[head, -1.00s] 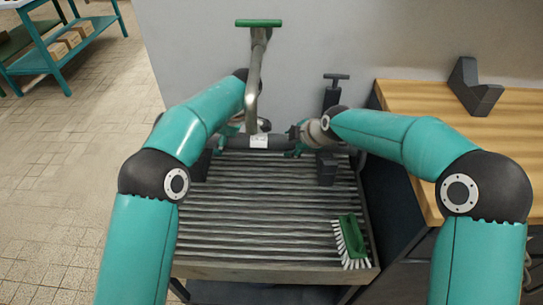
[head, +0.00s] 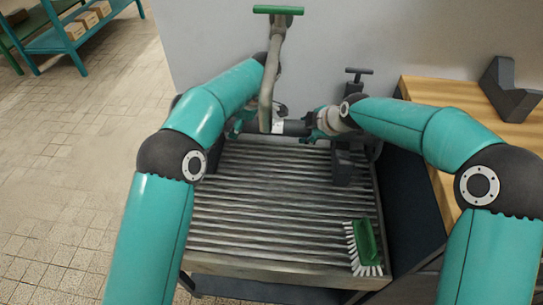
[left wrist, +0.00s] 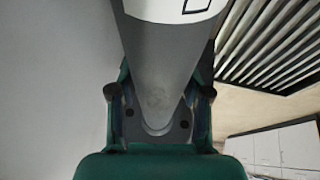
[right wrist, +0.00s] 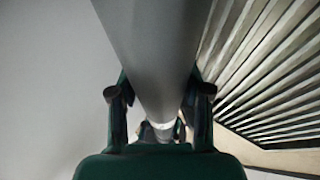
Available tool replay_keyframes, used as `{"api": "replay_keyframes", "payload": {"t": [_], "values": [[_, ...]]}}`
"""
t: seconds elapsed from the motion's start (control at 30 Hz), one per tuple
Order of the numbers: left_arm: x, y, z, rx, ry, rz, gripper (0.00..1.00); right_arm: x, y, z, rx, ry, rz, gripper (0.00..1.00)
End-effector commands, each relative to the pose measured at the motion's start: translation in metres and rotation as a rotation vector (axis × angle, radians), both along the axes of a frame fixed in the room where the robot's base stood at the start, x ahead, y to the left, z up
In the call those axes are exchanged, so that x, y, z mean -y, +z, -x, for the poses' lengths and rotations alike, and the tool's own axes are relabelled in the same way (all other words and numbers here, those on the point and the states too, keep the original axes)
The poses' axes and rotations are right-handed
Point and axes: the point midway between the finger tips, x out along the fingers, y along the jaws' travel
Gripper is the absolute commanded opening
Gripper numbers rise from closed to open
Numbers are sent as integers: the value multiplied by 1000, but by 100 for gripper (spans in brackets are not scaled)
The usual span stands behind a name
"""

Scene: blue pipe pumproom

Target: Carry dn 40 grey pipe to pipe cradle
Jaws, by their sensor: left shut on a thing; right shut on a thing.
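The grey pipe (head: 295,128) lies level across the far end of a slatted table, with a white label on its middle. My left gripper (head: 240,124) is shut on its left part and my right gripper (head: 318,128) on its right part. The left wrist view shows the pipe (left wrist: 160,60) between the fingers, with a piece of the label. The right wrist view shows the pipe (right wrist: 155,50) running through the other fingers. A dark V-shaped block (head: 510,92), which looks like the pipe cradle, stands on a wooden bench at the right; nothing lies in it.
The slatted table (head: 270,200) holds a green brush (head: 365,245) at its near right and a dark block (head: 343,165) behind it. A grey upright with a green handle (head: 278,10) rises near the pipe. The wooden bench (head: 455,98) is mostly clear.

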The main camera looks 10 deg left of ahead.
Motion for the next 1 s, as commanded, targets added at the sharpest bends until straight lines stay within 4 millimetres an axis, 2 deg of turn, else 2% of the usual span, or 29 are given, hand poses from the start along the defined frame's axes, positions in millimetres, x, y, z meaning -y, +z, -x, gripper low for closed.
{"api": "replay_keyframes", "payload": {"t": [0.27, 0.97, 1.0], "values": [[6, -9, 0, 3, -5, 5, 0, 1, -9, 0, 2, -3, -3, 0], [7, -52, 0, 3, -6, 5, 0, 1, -53, 0, 1, 0, -3, 0], [7, -49, 0, 1, -6, 6, 53, 1, -51, 1, -1, 0, -1, 53]]}}
